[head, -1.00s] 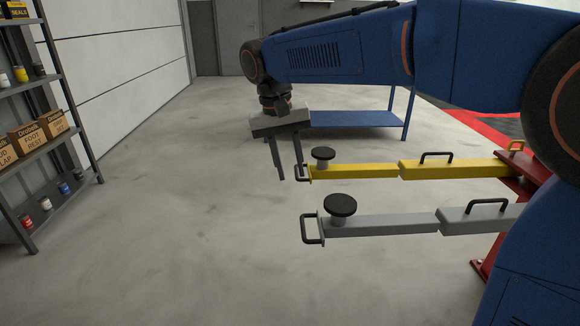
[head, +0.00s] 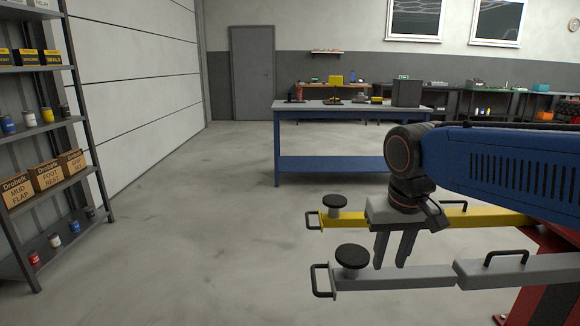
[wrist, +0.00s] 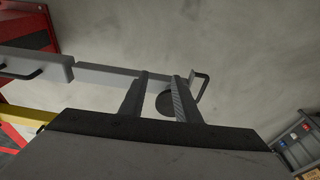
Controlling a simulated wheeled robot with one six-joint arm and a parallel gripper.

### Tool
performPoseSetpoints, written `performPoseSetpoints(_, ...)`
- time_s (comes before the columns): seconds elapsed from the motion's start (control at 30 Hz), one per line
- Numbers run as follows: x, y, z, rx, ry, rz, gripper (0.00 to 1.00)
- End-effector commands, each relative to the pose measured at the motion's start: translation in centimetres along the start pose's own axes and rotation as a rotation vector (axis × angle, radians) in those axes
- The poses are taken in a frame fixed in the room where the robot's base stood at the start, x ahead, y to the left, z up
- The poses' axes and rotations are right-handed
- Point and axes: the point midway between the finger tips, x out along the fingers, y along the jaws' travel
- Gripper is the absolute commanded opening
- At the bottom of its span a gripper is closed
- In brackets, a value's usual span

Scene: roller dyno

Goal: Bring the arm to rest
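My gripper (head: 393,250) hangs from my blue arm at the right of the head view, fingers pointing down. Its two grey fingers stand apart with nothing between them. In the head view it overlaps the gap between a yellow lift arm (head: 480,217) and a grey lift arm (head: 410,277). In the wrist view the fingers (wrist: 160,97) cross in front of the grey lift arm (wrist: 105,74) and its black pad (wrist: 165,102). I cannot tell the exact distance between fingers and lift arm, but no contact shows.
A red lift base (head: 545,270) stands at the right. A blue workbench (head: 350,109) stands behind my gripper. A shelf (head: 50,185) with boxes and cans lines the left. The floor (head: 190,220) between shelf and lift arms is clear.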

Motion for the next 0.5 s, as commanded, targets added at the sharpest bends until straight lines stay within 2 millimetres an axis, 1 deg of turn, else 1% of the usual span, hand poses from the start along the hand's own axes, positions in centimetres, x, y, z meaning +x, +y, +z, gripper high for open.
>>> performPoseSetpoints(0.03,0.3,1.1,1.3,0.007,0.018,-0.005,0.29)
performPoseSetpoints(0.2,1.9,3.8,5.3,0.012,0.081,-0.020,0.29)
performPoseSetpoints(0.4,4.3,6.2,9.9,0.018,0.157,-0.024,0.29)
performPoseSetpoints(0.5,5.4,6.9,11.7,0.019,0.189,-0.021,0.29)
